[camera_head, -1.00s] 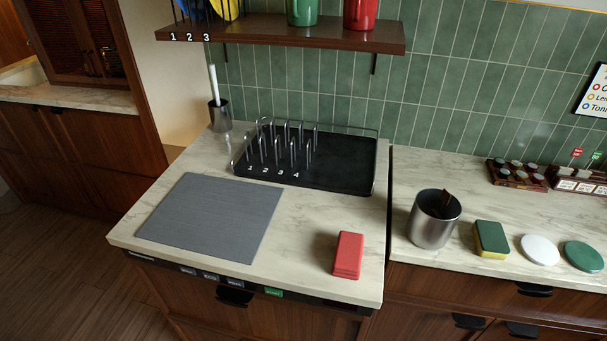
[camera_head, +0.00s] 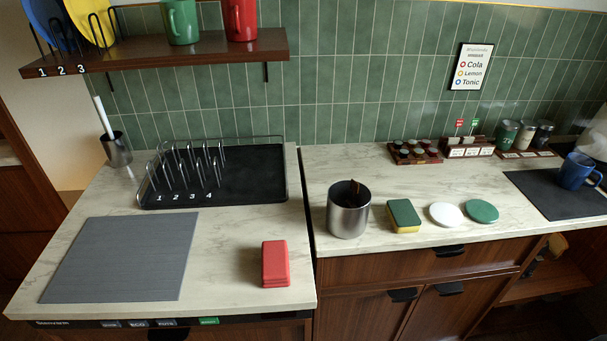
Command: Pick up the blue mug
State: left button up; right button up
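The blue mug (camera_head: 576,171) stands upright on a dark mat (camera_head: 539,190) on the right counter, near the right edge of the head view. Its handle points to the right. Neither of my grippers shows in the head view.
A steel canister (camera_head: 348,212), a green-yellow sponge (camera_head: 403,216), and white (camera_head: 446,215) and green (camera_head: 482,211) discs stand left of the mug. Behind are racks of small containers (camera_head: 470,147). A dish rack (camera_head: 250,178) and red block (camera_head: 275,264) are on the left counter. A shelf (camera_head: 190,55) holds mugs and plates.

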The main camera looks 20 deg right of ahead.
aim_at(572, 176)
jog(key=z, duration=2.3)
jog(key=i+l, duration=0.6)
